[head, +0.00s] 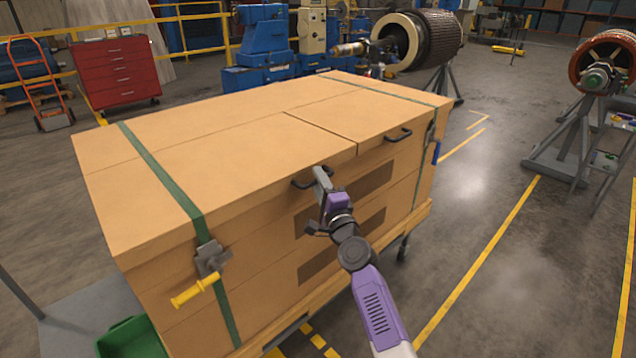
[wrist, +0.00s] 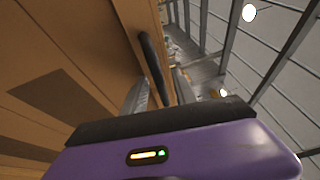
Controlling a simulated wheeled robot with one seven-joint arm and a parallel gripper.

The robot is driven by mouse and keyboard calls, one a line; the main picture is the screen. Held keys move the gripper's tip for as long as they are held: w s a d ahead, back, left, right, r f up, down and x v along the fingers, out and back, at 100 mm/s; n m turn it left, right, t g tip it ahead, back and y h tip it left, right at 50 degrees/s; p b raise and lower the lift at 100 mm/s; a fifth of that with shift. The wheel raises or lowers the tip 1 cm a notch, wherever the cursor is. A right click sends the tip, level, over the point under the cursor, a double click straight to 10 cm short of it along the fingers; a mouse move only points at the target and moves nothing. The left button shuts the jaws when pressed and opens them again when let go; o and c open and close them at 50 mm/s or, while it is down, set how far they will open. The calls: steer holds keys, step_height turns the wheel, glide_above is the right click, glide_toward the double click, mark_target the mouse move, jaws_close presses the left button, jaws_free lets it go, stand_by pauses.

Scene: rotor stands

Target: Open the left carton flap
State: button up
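The large tan carton (head: 250,200) stands in front of me with its top flaps lying flat. The left flap (head: 215,160) is down, with a black handle (head: 301,184) at its front edge. My gripper (head: 321,180) is at that handle, on the carton's front side. In the wrist view, the black handle (wrist: 152,65) runs between the two grey fingertips (wrist: 160,90). The fingers are apart, with a gap seen beside the handle; whether either touches it I cannot tell. A green strap (head: 165,180) crosses the left part of the carton, down to a grey buckle (head: 210,258) with a yellow lever (head: 195,291).
The right flap (head: 365,110) is also flat, with its own black handle (head: 398,135). A second green strap (head: 385,90) crosses the right end. A green bin (head: 130,338) is at the lower left. Rotor stands (head: 560,150) are at the right; open floor (head: 475,190) lies between.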

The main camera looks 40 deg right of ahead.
steer(key=shift+w+d+r, duration=0.1)
steer(key=shift+w, duration=0.2)
jaws_close()
stand_by(1.3)
